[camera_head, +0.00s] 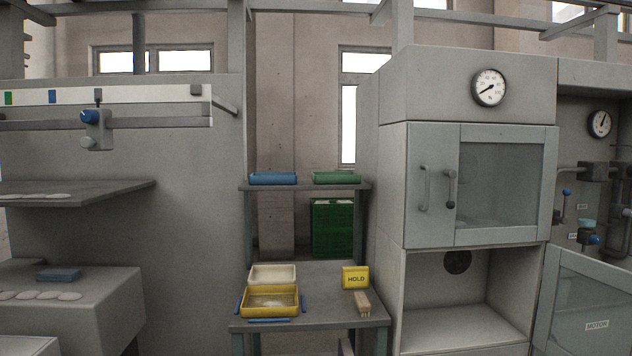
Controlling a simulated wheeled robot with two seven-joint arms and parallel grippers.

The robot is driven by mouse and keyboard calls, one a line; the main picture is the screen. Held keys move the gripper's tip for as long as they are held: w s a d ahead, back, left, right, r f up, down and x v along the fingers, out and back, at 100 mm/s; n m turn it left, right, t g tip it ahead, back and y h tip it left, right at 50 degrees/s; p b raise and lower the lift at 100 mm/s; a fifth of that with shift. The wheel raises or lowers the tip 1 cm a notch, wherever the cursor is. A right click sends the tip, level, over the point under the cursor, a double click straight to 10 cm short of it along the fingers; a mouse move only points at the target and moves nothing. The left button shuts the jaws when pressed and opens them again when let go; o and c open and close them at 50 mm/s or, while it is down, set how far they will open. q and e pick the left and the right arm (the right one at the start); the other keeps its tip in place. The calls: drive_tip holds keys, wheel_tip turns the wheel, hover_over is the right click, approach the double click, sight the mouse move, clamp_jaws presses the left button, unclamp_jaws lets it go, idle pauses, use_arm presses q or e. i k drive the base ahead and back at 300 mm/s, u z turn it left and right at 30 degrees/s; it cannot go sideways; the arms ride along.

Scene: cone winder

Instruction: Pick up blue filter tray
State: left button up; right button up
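The blue filter tray (273,178) sits on the upper shelf of the rack in the middle of the head view, at the shelf's left side. It is a shallow, wide tray seen nearly edge-on, so its inside is hidden. A green tray (336,178) of similar shape stands to its right on the same shelf, with a gap between them. Neither of my grippers shows in the head view.
The upper shelf (305,186) lies between a grey machine panel on the left and a cabinet (480,150) on the right. Below, a table holds a yellow tray (270,314), a HOLD sign (355,277) and a brush-like block (362,301). A green crate (332,228) stands behind.

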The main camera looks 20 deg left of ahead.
sight(255, 178)
drive_tip(key=z, duration=0.35)
drive_tip(key=i, duration=0.95)
